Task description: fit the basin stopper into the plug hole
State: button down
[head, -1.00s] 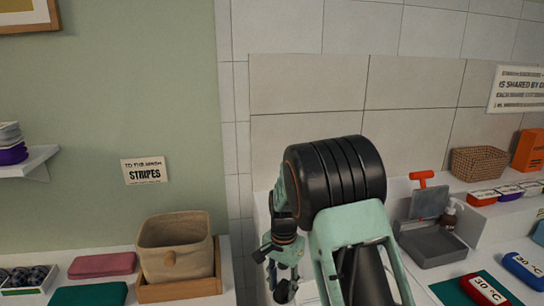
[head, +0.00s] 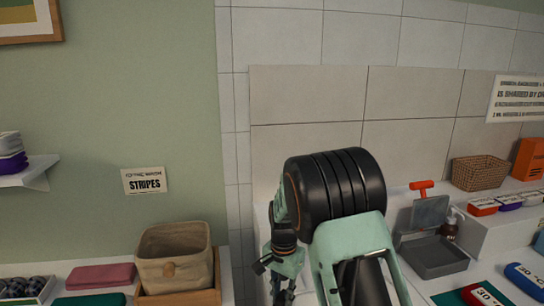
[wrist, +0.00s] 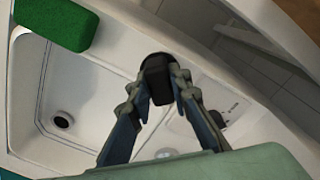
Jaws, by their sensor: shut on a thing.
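My gripper (wrist: 158,78) is shut on a black piece, the basin stopper (wrist: 156,66), held between its fingertips in the wrist view. The white basin (wrist: 28,75) lies below. Its dark round plug hole (wrist: 62,119) shows to the left of and lower in the picture than the held stopper, clearly apart from it. The stopper's underside is hidden. In the head view my gripper (head: 283,297) is at the bottom edge, partly cut off, and my arm hides the basin.
A green block (wrist: 57,22) lies by the basin's edge in the wrist view. A small dark item (wrist: 218,118) is on the right. In the head view a fabric bin (head: 174,255) stands left of my arm; a grey tray (head: 433,257) and wicker basket (head: 479,173) are right.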

aim_at(283, 295)
jog(key=shift+r+p, duration=1.45)
jog(key=shift+r, duration=0.9)
